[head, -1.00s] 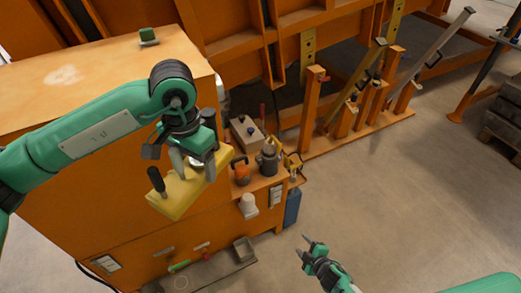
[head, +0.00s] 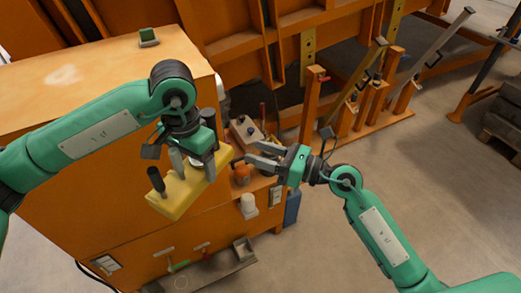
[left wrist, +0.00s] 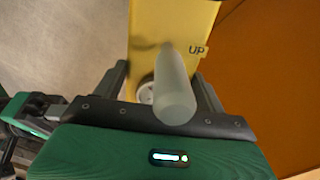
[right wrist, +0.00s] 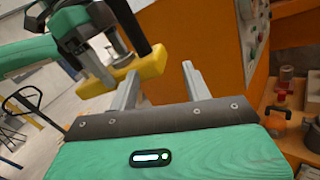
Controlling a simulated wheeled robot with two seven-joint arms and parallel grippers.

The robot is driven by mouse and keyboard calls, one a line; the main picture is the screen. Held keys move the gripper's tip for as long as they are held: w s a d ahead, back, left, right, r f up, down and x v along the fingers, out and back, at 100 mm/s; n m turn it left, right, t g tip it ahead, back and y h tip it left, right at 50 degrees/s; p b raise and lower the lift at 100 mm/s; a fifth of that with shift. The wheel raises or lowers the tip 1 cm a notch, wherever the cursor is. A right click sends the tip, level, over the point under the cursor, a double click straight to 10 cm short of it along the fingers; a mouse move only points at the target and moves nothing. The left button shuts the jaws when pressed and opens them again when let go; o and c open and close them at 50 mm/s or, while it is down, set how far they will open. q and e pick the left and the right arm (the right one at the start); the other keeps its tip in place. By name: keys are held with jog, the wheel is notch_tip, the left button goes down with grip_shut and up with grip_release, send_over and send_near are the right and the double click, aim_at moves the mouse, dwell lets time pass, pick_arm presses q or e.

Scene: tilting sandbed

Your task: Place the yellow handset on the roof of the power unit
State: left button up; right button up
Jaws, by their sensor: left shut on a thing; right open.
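The yellow handset (head: 180,196) is a long yellow block with dark knobs. My left gripper (head: 193,165) is shut on it and holds it tilted, in front of the power unit and below its roof. The left wrist view shows the handset (left wrist: 145,22) with an "UP" label and a pale rounded post. The orange power unit (head: 60,150) has a broad flat roof (head: 115,62). My right gripper (head: 258,155) is open beside the handset's right end. In the right wrist view the handset (right wrist: 150,66) lies just beyond the open fingers; I cannot tell whether they touch it.
A grey tray (head: 215,270) lies low in front.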

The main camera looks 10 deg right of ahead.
notch_tip(320, 180, up, 4)
jog(key=s+a+n, duration=0.1)
jog(key=s+n, duration=0.2)
jog(key=shift+g, duration=0.3)
jog(key=x, duration=1.2)
jog(key=shift+w+d+f, duration=0.1)
jog(key=shift+w+f, duration=0.15)
grip_shut()
pick_arm(q)
jog(key=o, duration=1.3)
